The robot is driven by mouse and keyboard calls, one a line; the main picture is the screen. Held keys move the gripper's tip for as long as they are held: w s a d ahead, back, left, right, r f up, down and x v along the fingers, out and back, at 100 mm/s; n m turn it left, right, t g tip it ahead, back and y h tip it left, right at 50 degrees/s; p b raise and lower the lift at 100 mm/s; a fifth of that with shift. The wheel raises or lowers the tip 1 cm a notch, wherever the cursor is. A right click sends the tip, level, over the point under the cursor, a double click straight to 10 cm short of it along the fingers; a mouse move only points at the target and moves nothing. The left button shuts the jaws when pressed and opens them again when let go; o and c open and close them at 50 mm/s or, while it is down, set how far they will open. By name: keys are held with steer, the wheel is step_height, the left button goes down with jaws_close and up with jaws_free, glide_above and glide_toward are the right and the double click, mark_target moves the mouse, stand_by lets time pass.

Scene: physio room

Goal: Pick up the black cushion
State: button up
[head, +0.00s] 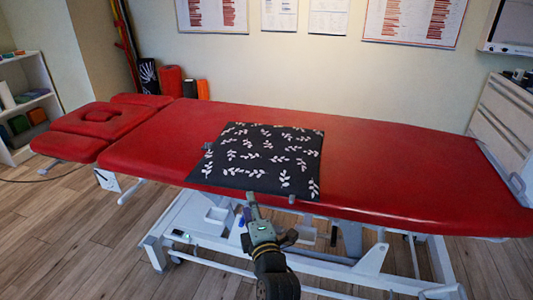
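The black cushion (262,158) with white leaf sprigs is over the front middle of the red treatment table (400,165), its near edge close to the table's front edge. My arm reaches up from below to this near edge. My gripper (250,204) is at the cushion's near side and is partly hidden there. Small grey parts show at the cushion's left side and at its lower right corner; I cannot tell whether they are fingers. Whether the fingers are open or shut on the cushion is not clear. I cannot tell whether the cushion rests on the table or is slightly raised.
The table's red headrest (103,115) is at the left. Its white frame (200,222) and wheels stand below, near my arm. A white shelf (30,100) is at the far left and a drawer cabinet (505,120) at the right. The tabletop is clear on both sides of the cushion.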

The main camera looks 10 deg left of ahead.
mark_target(249, 188)
steer(key=p+x, duration=0.1)
steer(key=x, duration=0.2)
steer(key=d+p+x, duration=0.1)
steer(key=x, duration=0.3)
steer(key=shift+w+a+p, duration=0.1)
steer(key=shift+w+p, duration=0.2)
steer(key=shift+p, duration=0.1)
steer(key=shift+w+a+f, duration=0.2)
steer(key=shift+w, duration=0.1)
steer(key=c, duration=0.8)
jaws_close()
steer(key=shift+r, duration=0.15)
